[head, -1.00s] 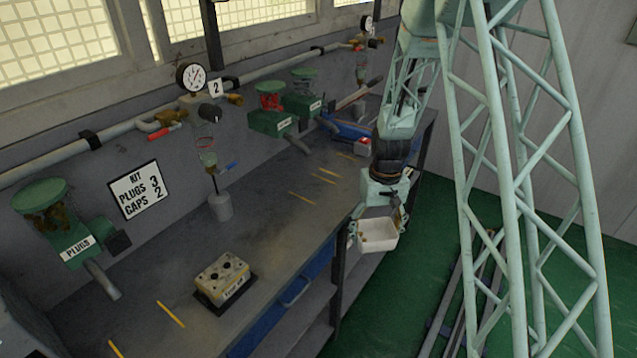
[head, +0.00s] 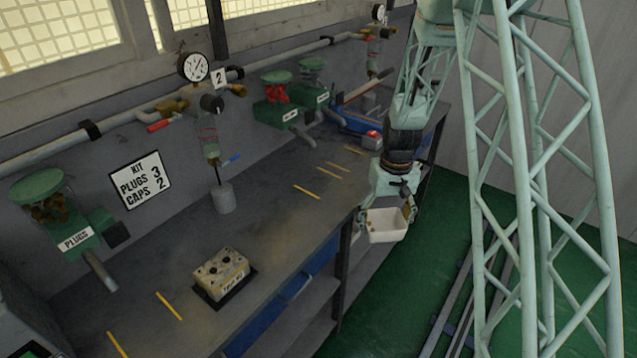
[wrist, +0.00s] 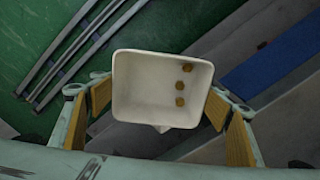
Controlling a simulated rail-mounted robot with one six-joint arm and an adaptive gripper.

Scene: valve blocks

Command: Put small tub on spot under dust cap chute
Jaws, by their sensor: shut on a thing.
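The small tub (head: 387,226) is white, with three brown plugs (wrist: 183,84) inside, as the wrist view (wrist: 145,80) shows. My gripper (head: 387,212) is shut on it, a finger at each side, and holds it roughly level off the bench's front edge, over the floor side. Two green dispensers with chutes stand at the back of the bench, one with red contents (head: 277,108) and one beside it (head: 313,92). Their labels are too small to read, so I cannot tell which is the dust cap chute. Yellow lines (head: 306,192) mark the bench below them.
A PLUGS dispenser (head: 66,222) stands at the left. A valve block (head: 222,274) sits on a dark pad on the bench (head: 262,215). Bench room between the yellow lines looks clear.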

